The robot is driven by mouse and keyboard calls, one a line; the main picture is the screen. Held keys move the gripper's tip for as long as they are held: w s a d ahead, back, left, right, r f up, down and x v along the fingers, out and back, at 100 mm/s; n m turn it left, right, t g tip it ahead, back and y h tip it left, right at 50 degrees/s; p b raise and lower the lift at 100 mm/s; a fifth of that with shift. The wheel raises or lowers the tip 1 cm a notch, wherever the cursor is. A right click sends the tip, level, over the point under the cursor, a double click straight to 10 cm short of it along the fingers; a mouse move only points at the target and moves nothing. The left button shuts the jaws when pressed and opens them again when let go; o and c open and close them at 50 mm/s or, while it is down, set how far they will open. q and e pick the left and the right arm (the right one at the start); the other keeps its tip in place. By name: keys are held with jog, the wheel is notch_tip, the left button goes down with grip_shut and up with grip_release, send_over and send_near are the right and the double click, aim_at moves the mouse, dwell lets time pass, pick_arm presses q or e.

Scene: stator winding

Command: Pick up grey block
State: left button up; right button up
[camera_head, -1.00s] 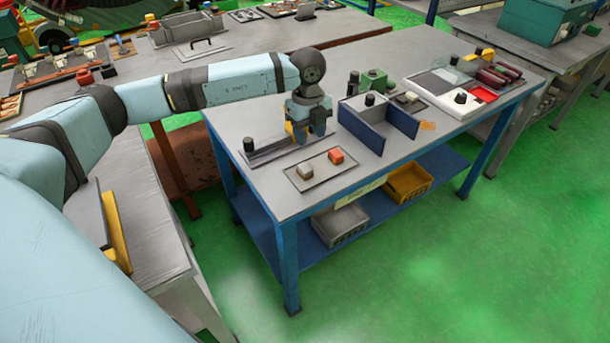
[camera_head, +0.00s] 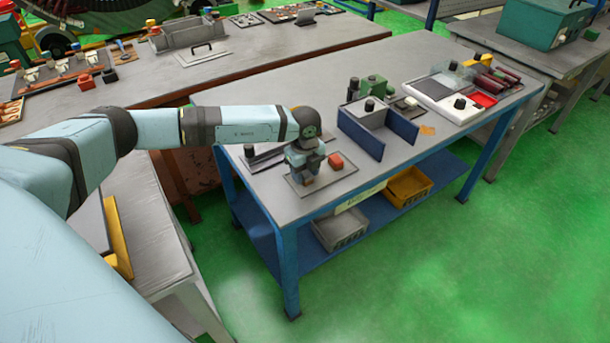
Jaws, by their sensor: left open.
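My left gripper (camera_head: 304,178) is open and points down over the left part of a thin grey plate (camera_head: 325,186) near the front left of the blue-legged table. The grey block, seen on that plate a second ago, is now hidden behind or between the fingers. I cannot tell whether the fingers touch it. My right gripper is not in view.
A blue-walled holder (camera_head: 377,127) stands right of the plate. A dark fixture with a black knob (camera_head: 249,151) lies behind the gripper to the left. A white-and-grey panel (camera_head: 447,94) is at the back right. The table (camera_head: 420,60) has bare room behind the holder.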

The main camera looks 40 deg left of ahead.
pick_arm(q)
jog(key=shift+f, duration=0.5)
jog(key=shift+c, duration=0.3)
jog(key=c, duration=0.6)
jog(key=shift+r, duration=0.2)
